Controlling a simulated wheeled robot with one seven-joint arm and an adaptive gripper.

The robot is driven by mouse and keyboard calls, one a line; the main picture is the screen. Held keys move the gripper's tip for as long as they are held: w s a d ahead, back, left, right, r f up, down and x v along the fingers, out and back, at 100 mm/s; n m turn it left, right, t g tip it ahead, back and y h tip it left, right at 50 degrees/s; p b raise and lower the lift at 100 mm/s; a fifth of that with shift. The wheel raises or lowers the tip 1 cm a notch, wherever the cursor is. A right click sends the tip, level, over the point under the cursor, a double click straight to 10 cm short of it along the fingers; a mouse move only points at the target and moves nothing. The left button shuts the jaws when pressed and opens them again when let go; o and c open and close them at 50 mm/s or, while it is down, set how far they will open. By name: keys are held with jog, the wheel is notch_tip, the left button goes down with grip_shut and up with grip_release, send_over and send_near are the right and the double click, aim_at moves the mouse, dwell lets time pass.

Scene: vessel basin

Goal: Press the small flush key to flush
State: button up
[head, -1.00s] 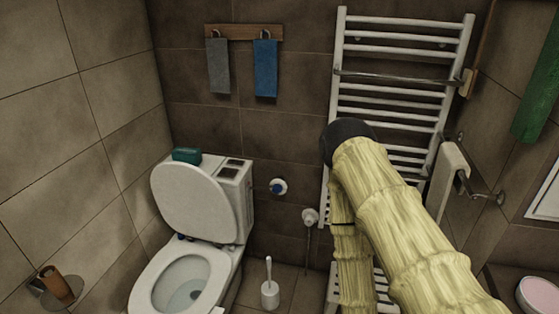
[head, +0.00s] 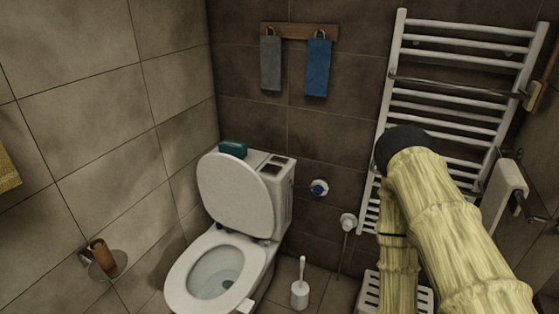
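The white toilet (head: 283,205) stands in the corner with its lid (head: 235,195) raised and its bowl open. Two dark flush keys sit on the cistern top, a rear one (head: 278,160) and a front one (head: 271,170). They are too small in the picture to tell surely which is the small key. My pale, ribbed arm with a black joint shows at the right, in front of the towel radiator and apart from the toilet. My gripper is not in view.
A teal box (head: 232,148) stands on the cistern, left of the keys. A toilet brush (head: 300,290) stands on the floor right of the toilet. A paper holder (head: 103,260) is on the left wall. The radiator (head: 455,92) is at the right.

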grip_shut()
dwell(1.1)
